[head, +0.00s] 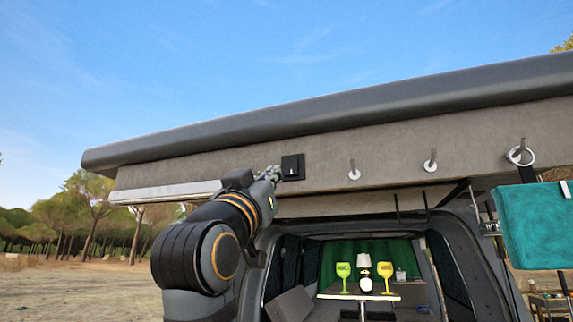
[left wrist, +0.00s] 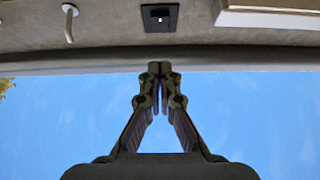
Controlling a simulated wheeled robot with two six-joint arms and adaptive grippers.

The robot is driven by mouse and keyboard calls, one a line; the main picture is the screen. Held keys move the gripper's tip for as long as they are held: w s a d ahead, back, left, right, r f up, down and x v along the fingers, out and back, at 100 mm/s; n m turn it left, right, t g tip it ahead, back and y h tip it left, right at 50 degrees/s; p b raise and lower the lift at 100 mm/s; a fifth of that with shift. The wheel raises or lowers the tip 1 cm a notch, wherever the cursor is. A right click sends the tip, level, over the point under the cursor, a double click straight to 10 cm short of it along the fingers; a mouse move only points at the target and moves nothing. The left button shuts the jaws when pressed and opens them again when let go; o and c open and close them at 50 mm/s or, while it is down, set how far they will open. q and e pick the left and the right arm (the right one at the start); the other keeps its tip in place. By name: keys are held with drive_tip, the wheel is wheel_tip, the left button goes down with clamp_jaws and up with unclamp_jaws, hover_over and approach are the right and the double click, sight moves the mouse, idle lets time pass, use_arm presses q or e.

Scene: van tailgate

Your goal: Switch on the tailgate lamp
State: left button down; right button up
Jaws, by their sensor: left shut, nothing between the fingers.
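The tailgate lamp (head: 165,193) is a long pale bar along the lower left of the raised tailgate. Its cream end also shows at the top right of the left wrist view (left wrist: 268,18). I cannot tell whether it is lit. A black square switch (head: 293,167) with a small white mark sits on the grey tailgate panel, right of the lamp. It also shows at the top middle of the left wrist view (left wrist: 160,18). My left gripper (head: 273,173) is shut and empty, just left of the switch in the head view. Contact cannot be told. My right gripper is out of view.
Below, inside the van, a table (head: 350,296) holds a small lamp and two goblets.

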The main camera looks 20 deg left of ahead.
sight(292, 169)
use_arm(q)
drive_tip(key=w+r+p, duration=0.1)
drive_tip(key=w+p, duration=0.1)
drive_tip(key=w, duration=0.1)
drive_tip(key=w+r+p, duration=0.1)
drive_tip(key=w+p, duration=0.1)
drive_tip(key=w, duration=0.1)
drive_tip(key=w+r+p, duration=0.1)
drive_tip(key=w+p, duration=0.1)
drive_tip(key=shift+w+d, duration=0.15)
drive_tip(key=shift+w, duration=0.25)
